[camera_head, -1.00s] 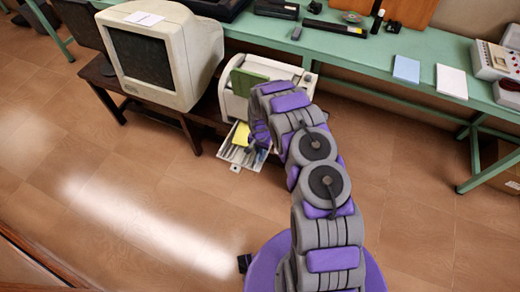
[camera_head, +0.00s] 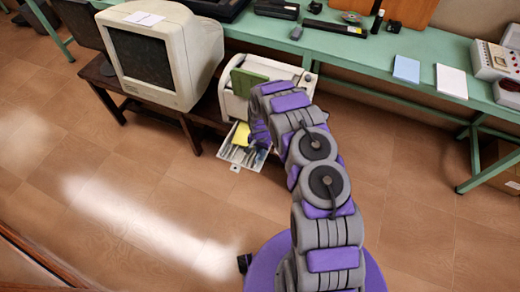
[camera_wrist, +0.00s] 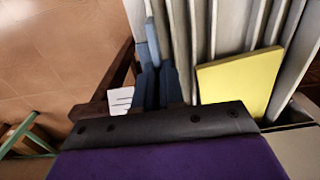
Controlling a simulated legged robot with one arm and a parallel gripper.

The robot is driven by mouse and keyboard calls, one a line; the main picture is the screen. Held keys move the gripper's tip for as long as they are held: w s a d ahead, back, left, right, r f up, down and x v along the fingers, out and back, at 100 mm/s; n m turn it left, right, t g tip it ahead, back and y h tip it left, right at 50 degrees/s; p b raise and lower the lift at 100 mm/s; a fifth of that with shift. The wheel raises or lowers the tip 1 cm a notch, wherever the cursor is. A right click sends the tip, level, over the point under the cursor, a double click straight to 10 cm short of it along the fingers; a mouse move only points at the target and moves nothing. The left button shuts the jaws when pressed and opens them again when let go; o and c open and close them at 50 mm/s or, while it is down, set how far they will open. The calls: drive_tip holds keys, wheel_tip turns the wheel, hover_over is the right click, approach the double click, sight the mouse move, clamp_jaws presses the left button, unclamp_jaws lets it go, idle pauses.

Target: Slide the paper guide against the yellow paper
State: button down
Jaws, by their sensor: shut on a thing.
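The yellow paper (camera_head: 241,134) lies in the printer's pulled-out tray (camera_head: 234,158). In the wrist view the yellow paper (camera_wrist: 240,82) is right of centre, on the grey ribbed tray surface (camera_wrist: 232,30). The blue-grey paper guide (camera_wrist: 153,42) stands left of it, with a strip of grey tray between them, so they look apart. My gripper (camera_wrist: 156,85) is shut on the guide. Its fingers are hard to make out against the blue-grey parts. In the head view my gripper (camera_head: 258,134) is at the tray, beside the yellow paper, and my arm partly hides the guide.
The white printer (camera_head: 236,104) stands behind the tray, with a green sheet (camera_head: 246,82) upright in it. An old monitor (camera_head: 170,60) is to the left on a dark wooden table (camera_head: 152,112). A green bench (camera_head: 350,52) runs behind. The floor in front is clear.

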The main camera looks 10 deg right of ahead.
drive_tip(key=shift+w, duration=0.1)
drive_tip(key=w+a, duration=0.2)
drive_tip(key=a, duration=0.1)
drive_tip(key=w+a+b, duration=0.1)
drive_tip(key=a, duration=0.1)
drive_tip(key=shift+w, duration=0.25)
drive_tip(key=shift+d, duration=0.15)
drive_tip(key=c, duration=1.2)
unclamp_jaws()
drive_tip(key=shift+c, duration=0.2)
wheel_tip(320, 180, up, 17)
drive_tip(key=p, duration=0.3)
drive_tip(key=shift+r, duration=0.2)
